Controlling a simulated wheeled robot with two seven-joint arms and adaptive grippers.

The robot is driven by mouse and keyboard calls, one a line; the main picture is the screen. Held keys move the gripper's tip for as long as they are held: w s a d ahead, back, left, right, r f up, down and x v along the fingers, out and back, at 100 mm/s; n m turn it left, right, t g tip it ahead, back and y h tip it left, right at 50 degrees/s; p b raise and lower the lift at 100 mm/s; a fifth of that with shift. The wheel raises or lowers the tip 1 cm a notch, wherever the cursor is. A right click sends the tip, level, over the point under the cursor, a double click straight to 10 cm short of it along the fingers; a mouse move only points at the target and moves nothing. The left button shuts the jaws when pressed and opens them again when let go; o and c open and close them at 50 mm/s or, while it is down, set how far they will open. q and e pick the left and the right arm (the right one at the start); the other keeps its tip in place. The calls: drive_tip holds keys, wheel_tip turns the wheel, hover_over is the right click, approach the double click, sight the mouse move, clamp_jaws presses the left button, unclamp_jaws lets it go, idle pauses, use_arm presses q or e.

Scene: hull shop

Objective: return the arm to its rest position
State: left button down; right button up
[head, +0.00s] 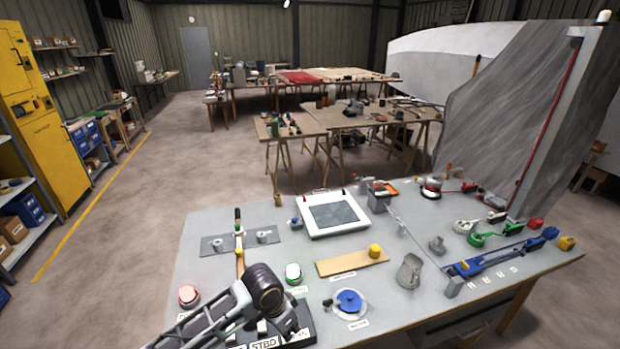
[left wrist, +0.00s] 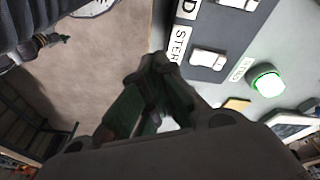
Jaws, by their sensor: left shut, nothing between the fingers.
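My left arm comes in from the lower left of the head view. Its dark gripper (head: 287,322) is over the near edge of the grey bench (head: 190,262), close to a dark switch panel (head: 300,332). In the left wrist view the green-padded fingers (left wrist: 158,66) are shut, with nothing held. Beside them the panel (left wrist: 208,72) shows white rocker switches and partly cut-off labels. I cannot tell whether the fingers touch it. My right gripper is in neither view.
A green-ringed button (head: 293,273), a red button (head: 189,295), a blue-knobbed dial (head: 349,302) and a tablet (head: 333,214) surround the gripper. A mast-like lever (head: 239,245) stands behind it. Open floor (head: 130,220) lies left of the bench.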

use_arm(q)
drive_tip(key=s+a+n+t+y, duration=0.2)
drive_tip(key=s+a+n, duration=0.6)
drive_tip(key=s+a, duration=0.75)
wheel_tip(320, 180, down, 34)
drive_tip(key=a+f+g+b, duration=0.1)
drive_tip(key=a+b, duration=0.1)
drive_tip(key=s+a+f+b, duration=0.1)
drive_tip(key=s+f, duration=0.9)
drive_tip(key=s, duration=0.1)
drive_tip(key=s+a+f+g+b, duration=0.1)
drive_tip(key=s+a+f, duration=0.1)
drive_tip(key=s+f, duration=0.9)
drive_tip(key=shift+s+a+m+y, duration=0.25)
drive_tip(key=shift+s+m+y, duration=0.05)
drive_tip(key=shift+s+m, duration=0.15)
